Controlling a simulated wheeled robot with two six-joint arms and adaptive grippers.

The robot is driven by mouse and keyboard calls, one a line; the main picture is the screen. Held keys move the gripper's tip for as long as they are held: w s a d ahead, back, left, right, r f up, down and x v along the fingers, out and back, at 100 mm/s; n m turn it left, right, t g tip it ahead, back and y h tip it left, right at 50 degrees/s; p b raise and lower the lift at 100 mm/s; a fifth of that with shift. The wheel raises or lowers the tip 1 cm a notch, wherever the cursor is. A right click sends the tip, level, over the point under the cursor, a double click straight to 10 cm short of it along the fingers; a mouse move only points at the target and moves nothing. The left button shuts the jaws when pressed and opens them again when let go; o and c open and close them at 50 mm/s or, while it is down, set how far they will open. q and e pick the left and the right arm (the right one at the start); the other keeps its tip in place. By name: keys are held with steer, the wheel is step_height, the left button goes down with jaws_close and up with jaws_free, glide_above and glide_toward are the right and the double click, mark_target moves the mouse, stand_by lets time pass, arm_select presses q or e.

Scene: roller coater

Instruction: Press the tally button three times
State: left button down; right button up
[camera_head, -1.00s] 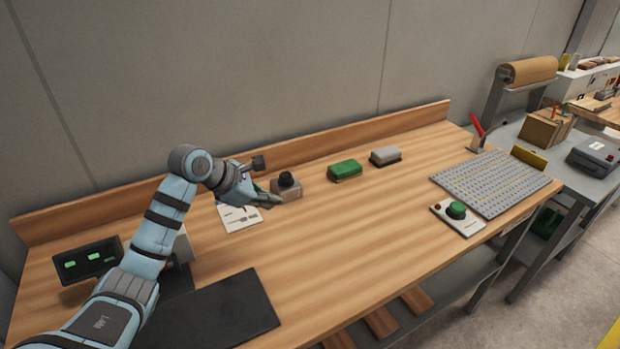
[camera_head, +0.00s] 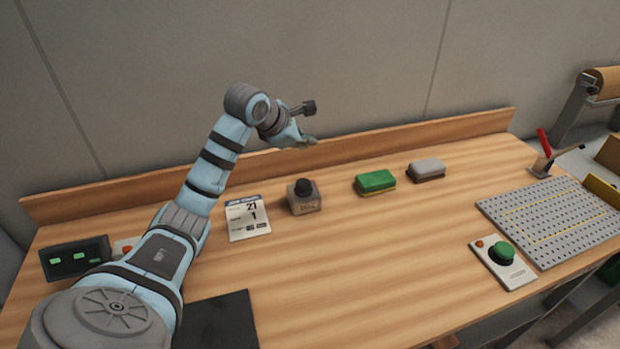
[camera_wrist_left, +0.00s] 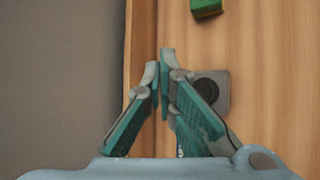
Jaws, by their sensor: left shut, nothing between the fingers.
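A small grey box (camera_head: 304,203) with a black round button on top (camera_head: 303,184) stands on the wooden bench, near the middle back. Its front label is too small to read. The box also shows in the left wrist view (camera_wrist_left: 222,104), just right of the fingers, its black button (camera_wrist_left: 207,88) partly hidden by them. My left gripper (camera_head: 309,140) is shut and empty, raised above and behind the box, near the back ledge. Its fingertips (camera_wrist_left: 160,62) are apart from the button. My right gripper is not in view.
A printed card (camera_head: 247,217) lies left of the box. A green block (camera_head: 376,181) and a grey block (camera_head: 427,170) lie to its right. Farther right are a green button panel (camera_head: 502,254) and a perforated plate (camera_head: 550,220). A small display (camera_head: 75,258) stands at left.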

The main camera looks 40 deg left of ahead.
mark_target(305, 183)
arm_select(q)
steer(key=f+b, duration=0.3)
steer(key=shift+d+f, duration=0.1)
steer(key=shift+d, duration=0.15)
steer(key=f+b, duration=0.3)
steer(key=shift+s+f+b, duration=0.25)
steer(key=shift+s+b, duration=0.05)
steer(key=shift+s, duration=0.05)
steer(key=shift+f+b, duration=0.4)
steer(key=shift+f, duration=0.3)
steer(key=shift+w+f, duration=0.15)
steer(key=shift+f, duration=0.05)
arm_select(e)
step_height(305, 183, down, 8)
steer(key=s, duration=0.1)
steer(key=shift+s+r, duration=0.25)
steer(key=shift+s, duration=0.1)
arm_select(q)
steer(key=shift+f, duration=0.4)
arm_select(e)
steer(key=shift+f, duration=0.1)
